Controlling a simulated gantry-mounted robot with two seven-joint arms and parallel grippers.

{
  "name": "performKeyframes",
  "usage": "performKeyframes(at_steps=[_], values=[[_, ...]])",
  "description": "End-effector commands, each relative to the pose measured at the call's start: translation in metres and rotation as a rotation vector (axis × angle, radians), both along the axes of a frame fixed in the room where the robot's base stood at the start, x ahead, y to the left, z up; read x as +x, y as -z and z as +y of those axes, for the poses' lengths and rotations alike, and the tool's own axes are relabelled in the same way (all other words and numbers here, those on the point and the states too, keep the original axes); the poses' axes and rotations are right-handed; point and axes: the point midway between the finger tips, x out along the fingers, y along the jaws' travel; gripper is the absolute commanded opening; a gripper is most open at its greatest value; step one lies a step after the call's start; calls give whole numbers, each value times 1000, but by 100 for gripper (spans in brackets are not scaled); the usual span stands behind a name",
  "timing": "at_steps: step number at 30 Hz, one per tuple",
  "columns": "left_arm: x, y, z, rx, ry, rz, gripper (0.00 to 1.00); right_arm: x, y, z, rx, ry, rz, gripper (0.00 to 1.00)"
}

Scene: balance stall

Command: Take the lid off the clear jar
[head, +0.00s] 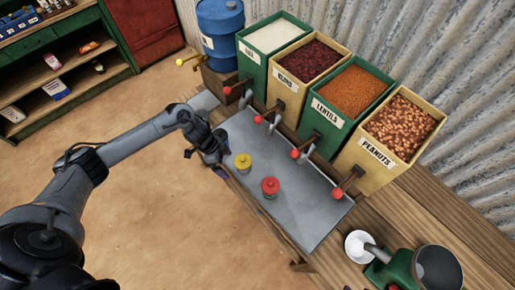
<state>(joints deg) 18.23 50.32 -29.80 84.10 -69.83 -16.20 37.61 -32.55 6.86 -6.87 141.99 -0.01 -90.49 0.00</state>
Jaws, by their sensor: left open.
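Two small lidded jars stand upright on the grey metal counter sheet (310,222). One has a yellow lid (243,160) with a knob; the other, nearer and to its right, has a red lid (270,184) with a knob. The jar walls are too small to tell which is the clear one. Both lids sit on their jars. My left gripper (221,158) is open at the sheet's left edge, just left of the yellow-lidded jar and apart from the red one. Its fingers are partly hidden by the wrist. My right gripper is out of view.
Bins of rice, beans, lentils (355,95) and peanuts (403,125) line the back, with red-knobbed levers over the sheet. A green machine (385,272) with a white dish (360,246) stands at the lower right. A blue barrel (220,30) stands behind. The sheet's right part is clear.

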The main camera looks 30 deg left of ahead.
Motion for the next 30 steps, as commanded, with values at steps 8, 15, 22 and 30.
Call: performKeyframes(at_steps=[8,15,22,30], values=[[50,-27,21,37,-13,-104,100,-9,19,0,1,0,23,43],[59,0,9,36,-12,-108,100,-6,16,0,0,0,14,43],[63,15,4,38,-11,-108,100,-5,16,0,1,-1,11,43],[71,37,-8,37,-12,-107,100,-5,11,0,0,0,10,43]])
